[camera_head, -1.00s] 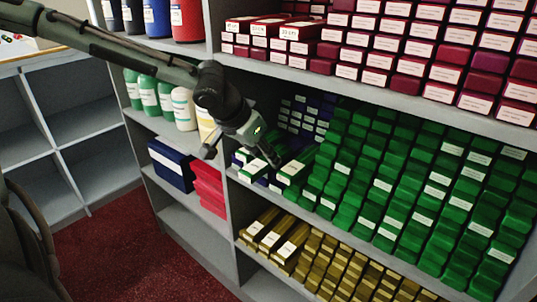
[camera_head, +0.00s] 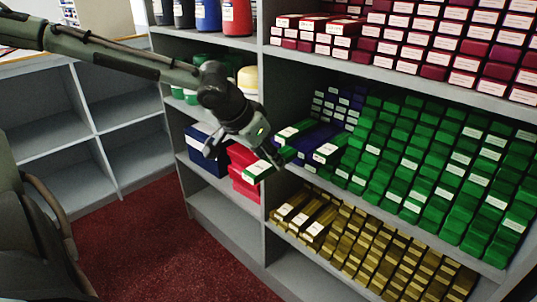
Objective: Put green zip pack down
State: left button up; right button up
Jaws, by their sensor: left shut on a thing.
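My left gripper (camera_head: 245,158) is shut on a green zip pack (camera_head: 260,171) with a white label. It holds the pack in front of the shelf unit, by the upright between the bays. Behind it in the picture are the red packs. Other green packs (camera_head: 425,165) stand in stepped rows on the middle shelf to the right. Two labelled green packs (camera_head: 328,153) lie near that shelf's front left, with dark blue packs (camera_head: 314,137) between and behind them. My right gripper is not in view.
Maroon packs (camera_head: 455,40) fill the upper shelf and gold packs (camera_head: 370,240) the lower one. Blue packs (camera_head: 203,160) and red packs (camera_head: 243,183) lie in the left bay. Empty cubbies (camera_head: 48,120) stand at the far left. The red carpet (camera_head: 150,240) is clear.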

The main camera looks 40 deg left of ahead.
aim_at(255, 164)
pick_arm(q)
jog(key=shift+s+a+f, duration=0.3)
jog(key=shift+s, duration=0.15)
jog(key=shift+s+a+f+n, duration=0.15)
jog(key=shift+s+a+f, duration=0.15)
jog(key=shift+f, duration=0.15)
jog(key=shift+s+a+f+n, duration=0.15)
jog(key=shift+s+a+f, duration=0.15)
jog(key=shift+f, duration=0.1)
jog(key=shift+s+a+f+y, duration=0.15)
jog(key=shift+s+f, duration=0.15)
jog(key=shift+f, duration=0.25)
jog(key=shift+s+a+f+y, duration=0.15)
jog(key=shift+s+f, duration=0.1)
jog(key=shift+f, duration=0.25)
jog(key=shift+d+f, duration=0.15)
